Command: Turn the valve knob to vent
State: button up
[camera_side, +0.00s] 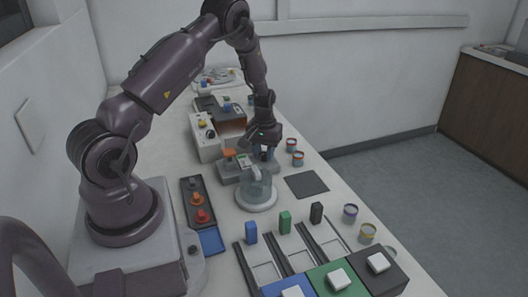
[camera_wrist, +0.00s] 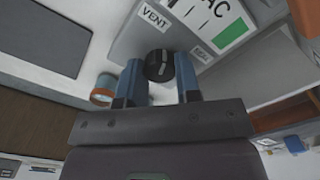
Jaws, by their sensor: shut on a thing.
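The valve knob (camera_wrist: 158,65) is round and black with a pale mark on it. It sits on a grey panel (camera_wrist: 130,42) below a "VENT" label (camera_wrist: 157,18). A white and green label (camera_wrist: 212,18) ending in "AC" is to its upper right, and a smaller label (camera_wrist: 201,54) is to its right, too small to read surely. My gripper (camera_wrist: 158,78) has its blue fingers on either side of the knob, shut on it. In the side view my gripper (camera_side: 263,152) reaches down onto the grey valve box (camera_side: 230,173), hiding the knob.
A clear chamber (camera_side: 256,187) on a white round base stands just in front of the valve box. A white machine (camera_side: 205,145) is behind it to the left. Small cups (camera_side: 298,158) stand to the right. A dark flat pad (camera_side: 307,184) lies at right front.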

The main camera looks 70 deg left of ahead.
aim_at(264, 154)
jog(key=shift+n, duration=1.6)
jog(key=o, duration=0.9)
jog(key=shift+o, duration=0.2)
jog(key=shift+r, duration=0.1)
notch_tip(264, 154, up, 13)
